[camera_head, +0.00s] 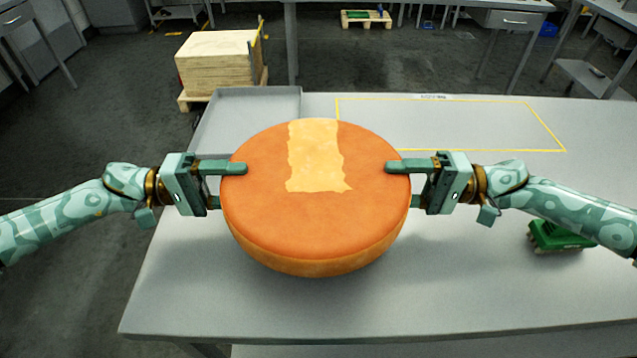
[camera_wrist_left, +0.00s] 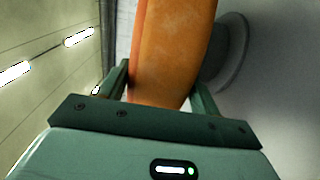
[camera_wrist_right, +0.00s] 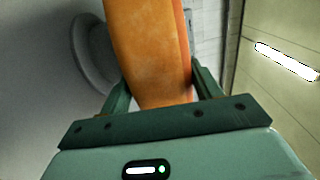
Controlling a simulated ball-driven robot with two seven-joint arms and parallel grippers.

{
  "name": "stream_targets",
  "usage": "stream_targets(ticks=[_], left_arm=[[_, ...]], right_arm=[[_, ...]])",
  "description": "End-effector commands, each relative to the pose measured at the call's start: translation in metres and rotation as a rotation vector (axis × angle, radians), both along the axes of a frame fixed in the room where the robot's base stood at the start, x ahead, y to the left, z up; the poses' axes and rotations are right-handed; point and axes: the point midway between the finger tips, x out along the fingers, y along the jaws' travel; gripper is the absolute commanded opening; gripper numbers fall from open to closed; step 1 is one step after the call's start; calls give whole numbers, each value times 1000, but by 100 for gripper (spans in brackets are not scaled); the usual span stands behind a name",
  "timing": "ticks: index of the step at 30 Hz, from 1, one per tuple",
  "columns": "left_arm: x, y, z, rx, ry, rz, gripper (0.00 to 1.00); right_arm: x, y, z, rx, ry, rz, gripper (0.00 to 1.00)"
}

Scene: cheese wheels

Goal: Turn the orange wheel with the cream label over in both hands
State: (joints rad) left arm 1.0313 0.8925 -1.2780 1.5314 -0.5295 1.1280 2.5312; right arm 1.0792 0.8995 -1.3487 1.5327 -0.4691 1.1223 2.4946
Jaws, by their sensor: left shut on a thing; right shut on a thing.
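The orange cheese wheel (camera_head: 320,230) is held above the grey table between my two grippers, with a shadow below it. Its upper face is tipped a little towards my head camera and bears a ragged cream label (camera_head: 315,157). My left gripper (camera_head: 228,183) is shut on the wheel's left edge, one finger over the top face and the other lower. My right gripper (camera_head: 402,183) is shut on the right edge in the same way. The wheel's rim also shows between the fingers in the left wrist view (camera_wrist_left: 172,50) and the right wrist view (camera_wrist_right: 150,50). Its underside is hidden.
A yellow outlined area (camera_head: 480,125) lies at the back right. A grey tray (camera_head: 248,92) is at the back left. A green object (camera_head: 556,237) sits at the right, partly behind my right arm. A stacked pallet (camera_head: 218,65) stands beyond.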

Motion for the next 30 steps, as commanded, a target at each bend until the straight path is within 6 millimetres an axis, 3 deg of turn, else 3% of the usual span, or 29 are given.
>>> stream_targets(ticks=[1, 18, 19, 21, 22, 30], left_arm=[[0, -2, 5, -6, -8, -5, 9], [-1, -3, -1, -8, -6, -7, 9], [-1, -3, -1, -8, -6, -7, 66], [-1, -3, -1, -7, -6, -7, 86], [-1, -2, -2, -7, -5, -6, 91], [0, -1, -4, -3, -2, -3, 91]], right_arm=[[0, 4, 12, 24, -4, 11, 9], [1, 3, 6, 23, -5, 9, 9], [1, 3, 6, 24, -5, 8, 66], [1, 3, 5, 24, -4, 8, 86], [1, 3, 5, 23, -4, 7, 91], [2, 1, 2, 20, -1, 2, 91]])
